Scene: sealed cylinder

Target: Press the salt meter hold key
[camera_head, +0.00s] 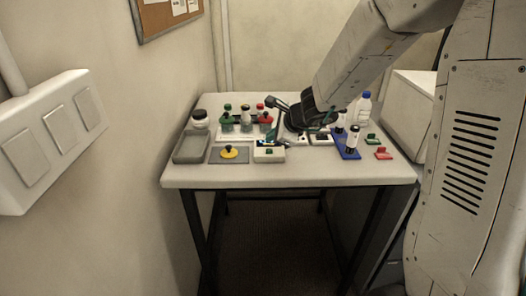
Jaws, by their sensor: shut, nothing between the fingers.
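A small pale box-shaped device (269,154) with a dark display and small coloured spots lies at the front middle of the white table. It may be the salt meter, but its labels and the hold key are too small to make out. Another pale device (321,139) lies behind it to the right, partly hidden by my arm. My gripper (283,139) is dark, shut and empty, and points down close behind the front device. I cannot tell whether its tips touch anything.
On the table (300,176) stand a grey tray (191,148), a yellow knob (229,152) on a grey mat, and green- and red-topped bottles left of my gripper. A blue rack (347,152), a clear bottle (363,108) and red and green pieces are right. The front strip is clear.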

